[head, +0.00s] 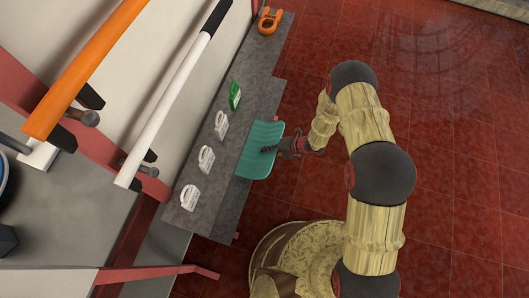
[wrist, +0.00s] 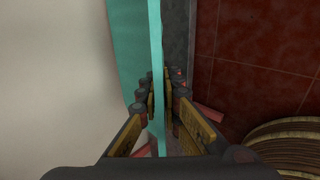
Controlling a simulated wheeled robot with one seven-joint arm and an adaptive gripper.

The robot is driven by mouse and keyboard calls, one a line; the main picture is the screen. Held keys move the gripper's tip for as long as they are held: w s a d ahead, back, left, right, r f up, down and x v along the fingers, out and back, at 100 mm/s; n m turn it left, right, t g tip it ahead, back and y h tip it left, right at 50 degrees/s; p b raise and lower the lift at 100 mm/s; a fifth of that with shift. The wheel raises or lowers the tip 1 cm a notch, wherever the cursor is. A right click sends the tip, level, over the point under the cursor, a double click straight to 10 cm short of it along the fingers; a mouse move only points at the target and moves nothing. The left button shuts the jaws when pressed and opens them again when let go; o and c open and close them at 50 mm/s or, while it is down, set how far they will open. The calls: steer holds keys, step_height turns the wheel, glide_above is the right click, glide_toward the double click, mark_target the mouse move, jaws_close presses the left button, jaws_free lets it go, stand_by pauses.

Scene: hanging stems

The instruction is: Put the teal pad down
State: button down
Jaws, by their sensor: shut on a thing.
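The teal pad (head: 259,150) is a slightly curved rectangular sheet. In the head view it overlaps the right edge of the grey shelf (head: 215,178). My gripper (head: 278,148) reaches in from the right and is shut on the pad near its right side. In the wrist view the pad (wrist: 156,60) shows nearly edge-on, with the fingers of my gripper (wrist: 160,100) on either side of it. Whether the pad touches the shelf or is held above it, I cannot tell.
Several white clip-like items (head: 206,160) and a green item (head: 235,95) line the shelf left of the pad. An orange shackle-like item (head: 269,20) sits at its far end. An orange bar (head: 85,65) and a white bar (head: 170,100) are at left. Red tiled floor (head: 450,150) lies right.

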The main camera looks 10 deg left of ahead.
step_height(320, 180, down, 7)
steer(key=w+a+b, duration=0.1)
steer(key=w+b, duration=0.1)
steer(key=shift+w+a+r+b, duration=0.2)
steer(key=shift+w+a+b, duration=0.1)
steer(key=shift+w, duration=0.1)
steer(key=shift+f, duration=0.1)
steer(key=c, duration=2)
jaws_free()
